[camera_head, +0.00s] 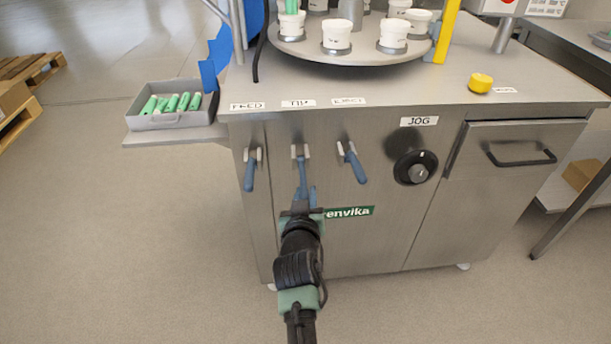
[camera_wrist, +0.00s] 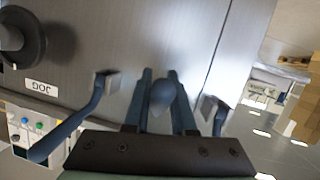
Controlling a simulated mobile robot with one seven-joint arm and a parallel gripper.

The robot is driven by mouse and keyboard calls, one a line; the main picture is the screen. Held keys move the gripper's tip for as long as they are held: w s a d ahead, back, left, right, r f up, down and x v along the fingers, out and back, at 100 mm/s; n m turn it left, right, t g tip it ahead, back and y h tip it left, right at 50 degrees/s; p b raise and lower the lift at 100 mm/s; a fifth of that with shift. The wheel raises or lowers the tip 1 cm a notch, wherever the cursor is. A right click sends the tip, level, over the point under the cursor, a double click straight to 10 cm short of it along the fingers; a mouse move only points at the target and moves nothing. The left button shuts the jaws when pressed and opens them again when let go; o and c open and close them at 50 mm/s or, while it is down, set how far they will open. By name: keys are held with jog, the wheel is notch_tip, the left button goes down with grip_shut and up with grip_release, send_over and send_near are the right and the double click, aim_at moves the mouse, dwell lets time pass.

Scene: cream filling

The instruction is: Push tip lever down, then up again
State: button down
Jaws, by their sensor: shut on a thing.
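The tip lever (camera_head: 300,168) is the middle one of three blue-handled levers on the cabinet front, below the TIP label (camera_head: 298,103). Its handle points down. My gripper (camera_head: 305,193) comes up from below and is shut on the lower part of this handle. In the wrist view, the rounded handle (camera_wrist: 163,95) shows between the two blue fingers of my gripper (camera_wrist: 162,103). The fingers and my gripper's body hide part of the handle.
The feed lever (camera_head: 250,170) hangs close on the left and the eject lever (camera_head: 353,163) on the right, slanting down. The JOG knob (camera_head: 415,168) and a drawer handle (camera_head: 520,158) are further right. A turntable (camera_head: 350,49) with white cups stands on top.

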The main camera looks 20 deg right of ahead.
aim_at(306, 189)
jog(key=shift+s+a+r+g+y+p, duration=0.2)
jog(key=shift+r+g+p, duration=0.45)
jog(key=shift+p, duration=1.25)
jog(key=shift+s+d+r+g+y+p, duration=0.2)
jog(key=shift+r+g+p, duration=0.45)
jog(key=shift+p, duration=1.2)
jog(key=r+g+p, duration=0.1)
jog(key=p, duration=0.3)
jog(key=shift+a+r+n+g+y, duration=0.15)
jog(key=shift+n+g+y, duration=0.15)
jog(key=shift+g+y, duration=0.1)
jog(key=shift+r+g+p, duration=0.4)
jog(key=shift+g+p, duration=0.3)
jog(key=shift+p, duration=0.15)
jog(key=shift+r+g+y+p, duration=0.55)
jog(key=shift+g+y+p, duration=0.1)
jog(key=shift+g, duration=0.55)
jog(key=c, duration=0.8)
grip_release()
jog(key=shift+r, duration=0.1)
jog(key=shift+o, duration=0.2)
jog(key=p+v, duration=0.3)
jog(key=v, duration=1)
jog(key=shift+w, duration=0.1)
